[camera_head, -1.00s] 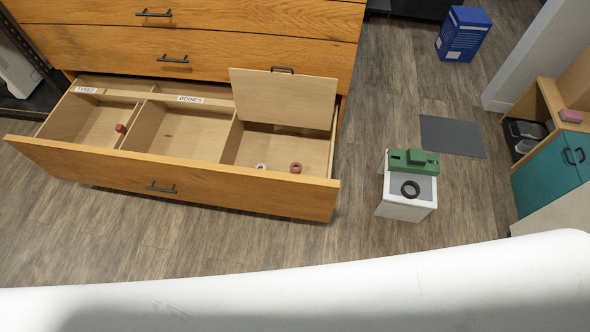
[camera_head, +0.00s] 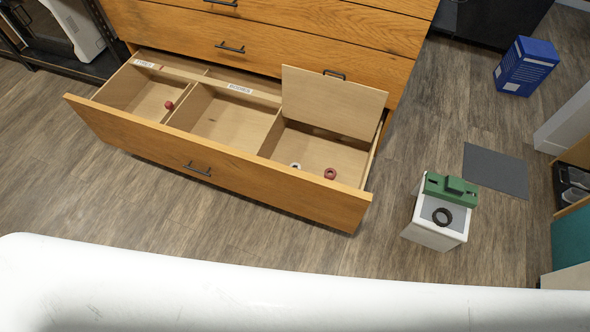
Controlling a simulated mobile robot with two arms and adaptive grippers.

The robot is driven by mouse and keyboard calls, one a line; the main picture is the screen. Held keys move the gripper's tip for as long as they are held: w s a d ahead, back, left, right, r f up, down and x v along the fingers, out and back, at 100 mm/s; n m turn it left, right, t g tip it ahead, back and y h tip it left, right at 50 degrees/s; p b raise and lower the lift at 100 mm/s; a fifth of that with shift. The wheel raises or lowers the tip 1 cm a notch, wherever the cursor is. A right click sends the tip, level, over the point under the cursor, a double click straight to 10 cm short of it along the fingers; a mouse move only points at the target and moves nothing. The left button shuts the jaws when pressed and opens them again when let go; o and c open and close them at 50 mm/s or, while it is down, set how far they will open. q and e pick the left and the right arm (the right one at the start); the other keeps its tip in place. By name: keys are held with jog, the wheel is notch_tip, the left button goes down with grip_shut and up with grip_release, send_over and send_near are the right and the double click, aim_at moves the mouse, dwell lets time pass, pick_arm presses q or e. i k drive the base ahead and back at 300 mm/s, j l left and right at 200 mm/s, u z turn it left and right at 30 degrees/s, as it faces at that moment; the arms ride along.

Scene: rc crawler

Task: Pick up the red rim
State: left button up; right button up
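A small red rim (camera_head: 330,173) lies in the right compartment of the open wooden drawer (camera_head: 215,172), near the front wall. A small white ring-like piece (camera_head: 296,166) lies just left of it. Another small red piece (camera_head: 169,105) is in the left compartment; it is too small to tell what it is. A light wooden lid (camera_head: 333,101) stands raised, tilted, over the back of the right compartment. Neither of my grippers is in view.
A grey mat (camera_head: 495,170) and a blue box (camera_head: 526,66) are on the floor at right. My white arm link crosses the bottom.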

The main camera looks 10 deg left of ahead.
aim_at(332, 177)
jog(key=i+j+u, duration=0.15)
jog(key=i+u, duration=0.45)
jog(key=u, duration=0.25)
